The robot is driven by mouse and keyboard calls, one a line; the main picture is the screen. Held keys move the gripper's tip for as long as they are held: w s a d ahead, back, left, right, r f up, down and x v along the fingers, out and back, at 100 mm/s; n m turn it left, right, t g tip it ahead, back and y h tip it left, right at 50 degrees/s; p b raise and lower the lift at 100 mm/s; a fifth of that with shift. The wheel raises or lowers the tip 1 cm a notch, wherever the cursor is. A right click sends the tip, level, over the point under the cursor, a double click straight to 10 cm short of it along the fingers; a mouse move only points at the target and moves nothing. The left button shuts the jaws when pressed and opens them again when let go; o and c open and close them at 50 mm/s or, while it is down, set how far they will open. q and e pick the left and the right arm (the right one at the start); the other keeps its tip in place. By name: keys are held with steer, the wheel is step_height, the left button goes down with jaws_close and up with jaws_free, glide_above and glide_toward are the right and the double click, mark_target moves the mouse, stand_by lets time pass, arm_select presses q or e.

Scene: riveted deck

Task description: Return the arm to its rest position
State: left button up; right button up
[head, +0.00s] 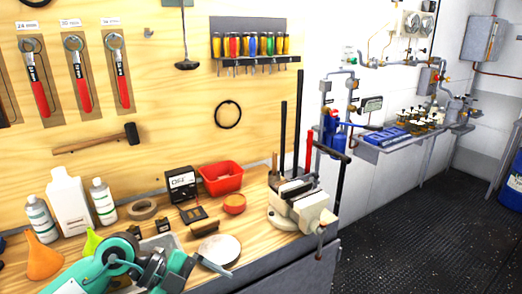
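A wooden workbench (258,248) runs along a tool wall. Dark riveted floor (425,235) lies open at the right.

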arm_select(q)
steer(key=s+d+r+t+h, duration=0.2)
steer(key=d+r+h, duration=0.4)
steer(key=r+h, duration=0.1)
steer(key=w+a+r+n+t+h, duration=0.1)
steer(key=w+a+r+n+t, duration=0.3)
steer(key=n+t, duration=0.75)
steer(key=a+f+n+t+y, duration=0.4)
steer(key=a+f+n+y, duration=1)
steer(key=y, duration=0.5)
steer(key=s+f+m+g, duration=0.1)
steer(key=s+f+g, duration=1.2)
steer(key=s+f, duration=0.7)
step_height(320, 180, down, 28)
steer(key=s+g+p, duration=0.1)
steer(key=g+p, duration=0.1)
steer(key=s+a+f+p, duration=0.1)
steer(key=s+a+f, duration=0.2)
steer(key=s+f, duration=1.5)
steer(key=shift+s+a+f+g, duration=0.2)
steer(key=shift+s+g, duration=0.25)
steer(key=shift+s, duration=0.25)
arm_select(e)
steer(key=s, duration=0.2)
steer(key=s+r, duration=0.1)
steer(key=s, duration=0.2)
steer(key=shift+r, duration=0.2)
